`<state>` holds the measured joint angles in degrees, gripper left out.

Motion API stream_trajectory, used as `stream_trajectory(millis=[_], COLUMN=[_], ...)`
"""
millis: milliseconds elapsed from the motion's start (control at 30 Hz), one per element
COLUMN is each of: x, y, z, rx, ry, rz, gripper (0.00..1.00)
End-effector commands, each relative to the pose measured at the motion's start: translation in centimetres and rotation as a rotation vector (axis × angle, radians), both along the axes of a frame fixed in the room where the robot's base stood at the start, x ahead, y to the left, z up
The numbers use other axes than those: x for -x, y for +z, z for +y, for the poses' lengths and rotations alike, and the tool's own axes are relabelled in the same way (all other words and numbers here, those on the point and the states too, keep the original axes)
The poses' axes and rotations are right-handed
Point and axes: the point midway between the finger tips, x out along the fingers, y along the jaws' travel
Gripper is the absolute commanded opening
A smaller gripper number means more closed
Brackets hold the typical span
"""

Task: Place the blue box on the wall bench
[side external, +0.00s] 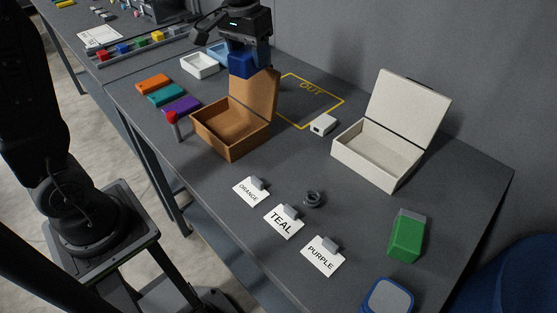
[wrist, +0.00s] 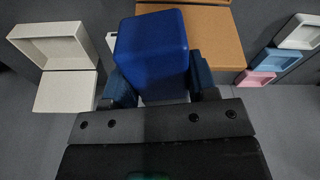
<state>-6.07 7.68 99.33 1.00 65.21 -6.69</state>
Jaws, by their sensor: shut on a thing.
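The blue box (side external: 241,65) is between the fingers of my gripper (side external: 246,52), held in the air just above the open lid of the brown box (side external: 227,135). In the wrist view the blue box (wrist: 152,48) fills the space between the blue fingers of my gripper (wrist: 160,88). The grey bench along the wall (side external: 290,165) lies below, with a yellow outline marked OUT (side external: 311,88) near the wall. Part of this outline is hidden behind the brown lid.
A white box with raised lid (side external: 375,152), a small white block (side external: 323,125), a green block (side external: 407,235) and name cards (side external: 284,221) stand on the bench. Orange, teal and purple blocks (side external: 166,95) lie left of the brown box.

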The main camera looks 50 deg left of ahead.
Motion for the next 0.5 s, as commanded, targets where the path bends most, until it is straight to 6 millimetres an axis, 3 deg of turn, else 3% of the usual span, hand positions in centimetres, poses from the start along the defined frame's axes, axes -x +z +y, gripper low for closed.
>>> stream_trajectory(millis=[200, 500], x=[2.1, 3.9], y=[-4.0, -7.0], z=[-0.5, -0.9], rx=[-0.005, -0.007], ry=[0.338, 0.624], rz=[0.009, -0.009], gripper=[0.18, 0.18])
